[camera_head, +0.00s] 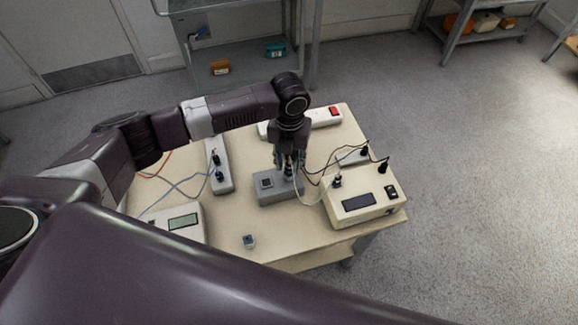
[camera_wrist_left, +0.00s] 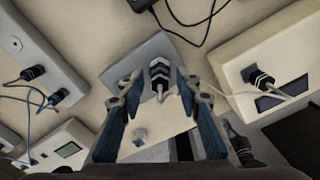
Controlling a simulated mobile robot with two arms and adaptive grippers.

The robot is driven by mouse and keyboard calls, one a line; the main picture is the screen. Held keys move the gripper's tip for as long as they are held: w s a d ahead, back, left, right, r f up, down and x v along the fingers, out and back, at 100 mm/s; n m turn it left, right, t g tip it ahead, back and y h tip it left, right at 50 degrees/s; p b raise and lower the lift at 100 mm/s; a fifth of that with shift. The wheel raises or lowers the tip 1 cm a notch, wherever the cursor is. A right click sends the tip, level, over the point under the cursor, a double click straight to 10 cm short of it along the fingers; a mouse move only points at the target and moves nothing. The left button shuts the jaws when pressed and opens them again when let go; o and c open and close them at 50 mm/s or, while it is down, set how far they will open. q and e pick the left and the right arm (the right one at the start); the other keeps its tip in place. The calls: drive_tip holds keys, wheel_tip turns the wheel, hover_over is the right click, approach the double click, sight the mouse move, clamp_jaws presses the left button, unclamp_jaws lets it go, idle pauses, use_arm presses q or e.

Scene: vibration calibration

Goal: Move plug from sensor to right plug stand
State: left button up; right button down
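A dark plug with light rings (camera_wrist_left: 159,73) stands in a grey block (camera_head: 268,198), which also shows in the left wrist view (camera_wrist_left: 128,72). A pale cable runs from it towards a beige device (camera_head: 377,205). My left gripper (camera_head: 288,168) points down over the block. In the left wrist view its blue-padded fingers (camera_wrist_left: 160,84) are apart on either side of the plug, with gaps visible. Part of the plug is hidden by the gripper in the head view. No label shows which object is the sensor or the right plug stand. My right gripper is not in view.
A pale strip (camera_head: 214,154) with two plugs stands left. A meter (camera_head: 188,223) and small grey cube (camera_head: 249,240) are at the front. A strip with a red switch (camera_head: 334,111) lies at the back. A small box (camera_head: 349,158) and loose cables are on the right.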

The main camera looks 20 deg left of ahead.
use_arm(q)
clamp_jaws()
drive_tip(key=shift+n+p, duration=1.1)
drive_tip(key=shift+n, duration=0.2)
drive_tip(key=shift+r+n+p, duration=0.1)
drive_tip(key=shift+n+p, duration=1.5)
drive_tip(key=shift+n, duration=0.5)
drive_tip(key=shift+n+p, duration=1.15)
drive_tip(key=shift+n, duration=0.55)
drive_tip(key=shift+n+p, duration=1.2)
drive_tip(key=shift+n, duration=0.7)
drive_tip(key=shift+r+p, duration=0.25)
drive_tip(key=shift+p, duration=0.2)
